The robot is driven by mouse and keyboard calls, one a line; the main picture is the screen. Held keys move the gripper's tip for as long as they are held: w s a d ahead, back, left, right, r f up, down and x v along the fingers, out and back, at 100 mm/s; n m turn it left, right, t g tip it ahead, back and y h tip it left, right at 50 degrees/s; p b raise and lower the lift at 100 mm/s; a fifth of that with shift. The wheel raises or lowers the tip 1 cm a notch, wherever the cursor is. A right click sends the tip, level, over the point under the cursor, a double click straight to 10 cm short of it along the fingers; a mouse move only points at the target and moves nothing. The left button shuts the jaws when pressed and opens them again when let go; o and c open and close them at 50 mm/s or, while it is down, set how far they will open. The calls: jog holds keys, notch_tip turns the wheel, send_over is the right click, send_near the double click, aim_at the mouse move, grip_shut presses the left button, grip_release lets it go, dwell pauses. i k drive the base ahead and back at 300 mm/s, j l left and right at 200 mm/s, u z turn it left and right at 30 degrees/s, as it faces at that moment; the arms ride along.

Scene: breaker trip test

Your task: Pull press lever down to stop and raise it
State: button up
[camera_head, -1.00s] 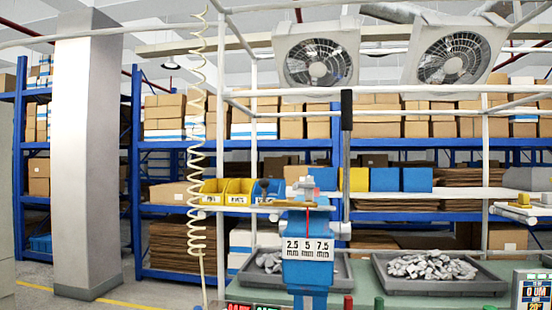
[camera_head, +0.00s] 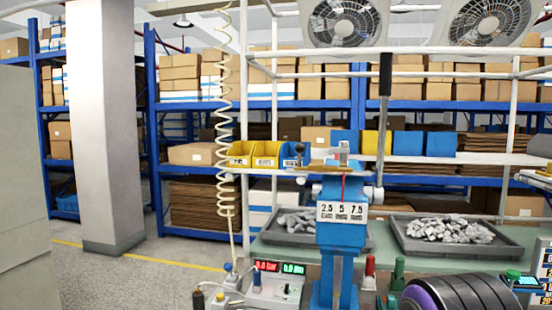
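The press lever (camera_head: 385,90) is a long pale rod with a thick black grip at its top. It stands upright at the right side of the blue press (camera_head: 343,230), and its lower end meets a pale hub beside the press head. The press carries a white plate marked 2.5, 5 and 7.5. My gripper is not clearly in view. A dark, ringed, rounded shape with a purple band at the bottom right looks like part of my own arm.
A coiled hose (camera_head: 223,120) hangs at left. Yellow bins (camera_head: 268,154) sit behind the press.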

aim_at(385, 63)
jog(key=i+j, duration=0.1)
jog(key=j, duration=0.2)
jog(key=i+j, duration=0.15)
jog(key=j, duration=0.15)
jog(key=i+j, duration=0.1)
jog(key=j, duration=0.2)
jog(key=i+j+u, duration=0.1)
jog(key=j, duration=0.4)
jog(key=l+z, duration=0.1)
jog(key=l, duration=0.3)
